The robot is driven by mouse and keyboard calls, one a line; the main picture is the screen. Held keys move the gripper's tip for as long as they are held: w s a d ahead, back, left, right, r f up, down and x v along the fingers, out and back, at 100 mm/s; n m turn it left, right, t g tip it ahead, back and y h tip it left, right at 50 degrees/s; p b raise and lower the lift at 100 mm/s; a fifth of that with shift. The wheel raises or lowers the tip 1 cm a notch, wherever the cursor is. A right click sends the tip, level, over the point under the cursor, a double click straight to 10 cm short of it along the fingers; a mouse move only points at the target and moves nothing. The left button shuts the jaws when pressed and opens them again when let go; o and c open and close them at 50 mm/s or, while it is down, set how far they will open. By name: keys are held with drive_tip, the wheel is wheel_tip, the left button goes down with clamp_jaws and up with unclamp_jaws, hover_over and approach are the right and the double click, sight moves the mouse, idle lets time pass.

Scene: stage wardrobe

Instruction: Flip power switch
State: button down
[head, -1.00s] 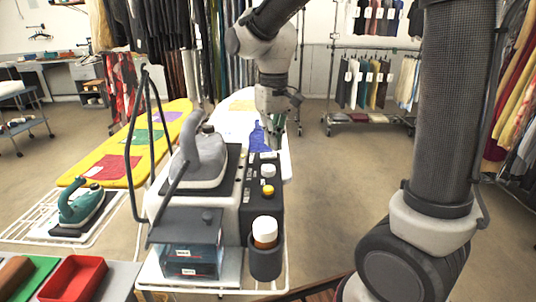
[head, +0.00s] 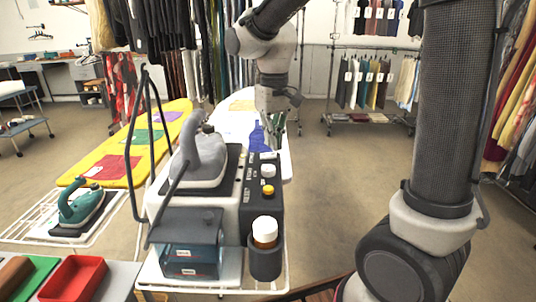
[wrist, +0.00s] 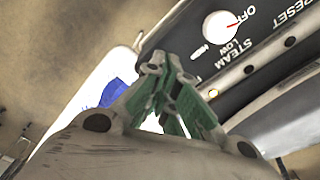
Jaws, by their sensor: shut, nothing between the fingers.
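The steam station's dark control panel (head: 262,205) runs along the right side of the grey iron's base. It carries a white knob (head: 268,171) and an orange knob (head: 267,190). In the wrist view the white dial (wrist: 220,25) has a red pointer and sits near the words OFF, STEAM LOW and RESET. I cannot make out the power switch clearly. My gripper (head: 274,143) is at the panel's far end, pointing down. In the wrist view the green-padded fingers (wrist: 160,62) meet at their tips, empty, beside the panel's edge; contact cannot be told.
A large grey iron (head: 203,165) stands left of the panel. A cup holder with an orange-and-white bottle (head: 265,232) is at the near end. A thin dark hose stand (head: 140,150) rises at left. The floor to the right is clear.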

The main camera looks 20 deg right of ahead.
sight(273, 153)
drive_tip(key=shift+f, duration=1.15)
idle(0.4)
drive_tip(key=shift+r, duration=3.55)
drive_tip(key=shift+w, duration=0.1)
drive_tip(key=s+d+m+t, duration=0.1)
drive_tip(key=s+d+t, duration=0.1)
drive_tip(key=s+d, duration=0.5)
drive_tip(key=s+d+m+t, duration=0.1)
drive_tip(key=s+d+t, duration=0.1)
drive_tip(key=s+d, duration=0.6)
drive_tip(key=s, duration=0.4)
drive_tip(key=shift+r, duration=0.15)
drive_tip(key=shift+s, duration=0.1)
